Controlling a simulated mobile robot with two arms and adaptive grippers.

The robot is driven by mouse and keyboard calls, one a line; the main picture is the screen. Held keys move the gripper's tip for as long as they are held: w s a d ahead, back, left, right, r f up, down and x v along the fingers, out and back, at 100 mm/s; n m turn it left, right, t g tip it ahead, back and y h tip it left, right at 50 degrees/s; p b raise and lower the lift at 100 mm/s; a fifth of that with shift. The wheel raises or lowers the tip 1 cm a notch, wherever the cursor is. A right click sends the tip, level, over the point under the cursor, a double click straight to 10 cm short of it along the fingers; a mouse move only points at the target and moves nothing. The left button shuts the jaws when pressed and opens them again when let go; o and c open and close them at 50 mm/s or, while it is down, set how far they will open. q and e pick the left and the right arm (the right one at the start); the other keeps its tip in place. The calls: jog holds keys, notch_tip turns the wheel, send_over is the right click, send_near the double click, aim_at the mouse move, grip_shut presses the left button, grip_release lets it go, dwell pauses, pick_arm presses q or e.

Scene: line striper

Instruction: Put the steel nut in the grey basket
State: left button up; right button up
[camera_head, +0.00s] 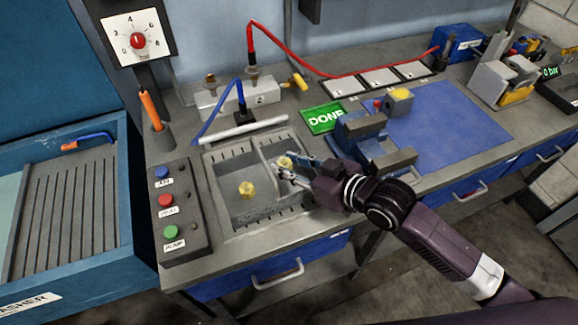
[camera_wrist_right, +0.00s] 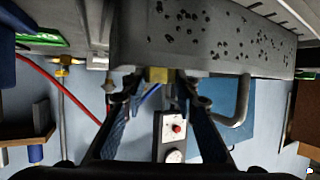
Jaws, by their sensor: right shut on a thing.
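The grey basket (camera_head: 222,168) lies on the bench at centre left, split by a divider. One brass-coloured nut (camera_head: 247,190) sits inside its left compartment. My right gripper (camera_head: 286,170) reaches in from the right over the basket's right part. It is shut on a second brass-coloured piece (camera_head: 285,162), which also shows between the fingertips in the right wrist view (camera_wrist_right: 158,75). Whether this piece touches the basket, I cannot tell. I can make out no clearly steel-coloured nut. My left gripper is not in view.
A button box (camera_head: 180,212) stands left of the basket. A white rod (camera_head: 243,129) and a valve block (camera_head: 236,97) with hoses lie behind. A blue vise (camera_head: 362,135) and blue mat (camera_head: 460,125) are to the right. The mat's right side is clear.

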jog(key=shift+f, duration=0.6)
jog(key=shift+f, duration=0.65)
jog(key=o, duration=0.9)
jog(key=shift+o, duration=0.2)
jog(key=shift+r, duration=0.1)
